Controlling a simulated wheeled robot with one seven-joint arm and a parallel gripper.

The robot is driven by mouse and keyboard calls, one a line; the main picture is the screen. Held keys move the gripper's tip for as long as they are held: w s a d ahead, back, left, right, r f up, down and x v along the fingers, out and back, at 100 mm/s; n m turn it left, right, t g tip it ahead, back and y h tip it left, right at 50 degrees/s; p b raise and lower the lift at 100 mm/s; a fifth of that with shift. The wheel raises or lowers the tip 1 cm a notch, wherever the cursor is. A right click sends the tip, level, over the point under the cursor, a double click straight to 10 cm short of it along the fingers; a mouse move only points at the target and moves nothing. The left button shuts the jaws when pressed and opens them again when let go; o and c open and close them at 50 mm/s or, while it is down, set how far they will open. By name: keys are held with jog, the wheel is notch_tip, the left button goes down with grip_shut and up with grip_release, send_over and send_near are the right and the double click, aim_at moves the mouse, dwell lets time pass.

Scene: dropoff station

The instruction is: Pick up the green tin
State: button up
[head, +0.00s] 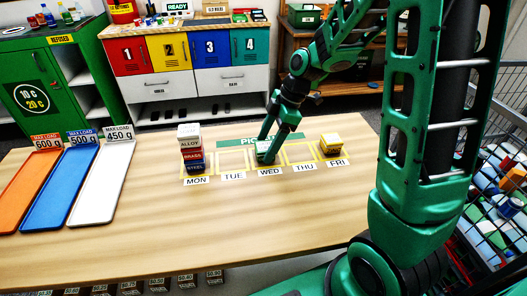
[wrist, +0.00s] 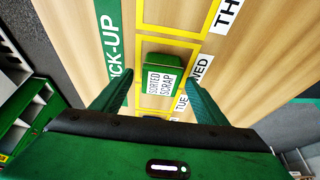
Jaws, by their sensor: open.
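The green tin (wrist: 160,79) has a white label reading "SORTED SCRAP" and sits inside a yellow-outlined square on the table. In the head view the tin (head: 267,156) is at the WED place, partly hidden by my gripper. My gripper (head: 266,152) points down over it with its fingers apart. In the wrist view the two green fingers of my gripper (wrist: 160,88) are on the left and right of the tin, with gaps between. I cannot tell whether the fingertips reach down beside it.
A stack of labelled blocks (head: 191,150) stands at MON, left of my gripper. Orange (head: 27,187), blue (head: 62,190) and white trays (head: 104,190) lie at the left. The front of the table (head: 230,225) is clear.

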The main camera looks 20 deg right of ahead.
jog(key=shift+x, duration=0.9)
jog(key=c, duration=1.3)
jog(key=shift+r, duration=0.1)
